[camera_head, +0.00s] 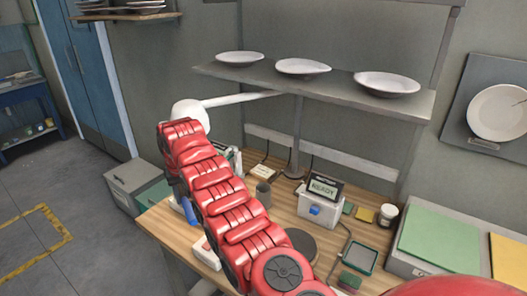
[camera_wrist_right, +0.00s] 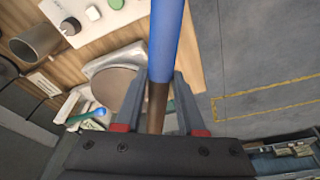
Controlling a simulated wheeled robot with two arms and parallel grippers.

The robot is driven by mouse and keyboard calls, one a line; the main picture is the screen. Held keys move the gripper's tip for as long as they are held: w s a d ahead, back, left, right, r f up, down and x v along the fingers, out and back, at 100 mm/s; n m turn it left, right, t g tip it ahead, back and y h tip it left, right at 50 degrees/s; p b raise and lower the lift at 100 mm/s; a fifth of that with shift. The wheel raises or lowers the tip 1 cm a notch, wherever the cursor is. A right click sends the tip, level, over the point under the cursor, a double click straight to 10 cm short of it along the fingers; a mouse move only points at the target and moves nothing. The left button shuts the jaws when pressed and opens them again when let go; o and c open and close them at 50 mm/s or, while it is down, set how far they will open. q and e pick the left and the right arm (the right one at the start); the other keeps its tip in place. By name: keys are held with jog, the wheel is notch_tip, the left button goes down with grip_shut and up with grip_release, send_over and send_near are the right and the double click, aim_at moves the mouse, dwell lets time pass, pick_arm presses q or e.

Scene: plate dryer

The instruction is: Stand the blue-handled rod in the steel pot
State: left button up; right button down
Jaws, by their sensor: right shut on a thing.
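My right gripper (camera_wrist_right: 160,100) is shut on the blue-handled rod (camera_wrist_right: 165,45) in the right wrist view. The blue handle extends to the top of that view, and a brown part of the rod shows between the fingers. The rod's far end is hidden. In the head view a bit of blue (camera_head: 190,213), likely the handle, shows beside my right arm, which mostly hides the gripper. A grey metal cylinder, likely the steel pot (camera_head: 263,194), stands on the wooden bench; it also shows at upper left in the wrist view (camera_wrist_right: 37,42), apart from the rod. My left gripper is out of view.
The bench (camera_head: 160,228) holds a white box with a READY display (camera_head: 320,205), a dark round disc (camera_head: 302,243) and a small cup (camera_head: 387,214). A shelf with plates (camera_head: 303,67) overhangs it. A grey box (camera_head: 125,185) stands left of the bench, beside open floor.

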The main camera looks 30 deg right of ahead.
jog(key=shift+w+d, duration=0.2)
jog(key=shift+w, duration=0.1)
jog(key=shift+w+r, duration=0.1)
jog(key=shift+w, duration=0.1)
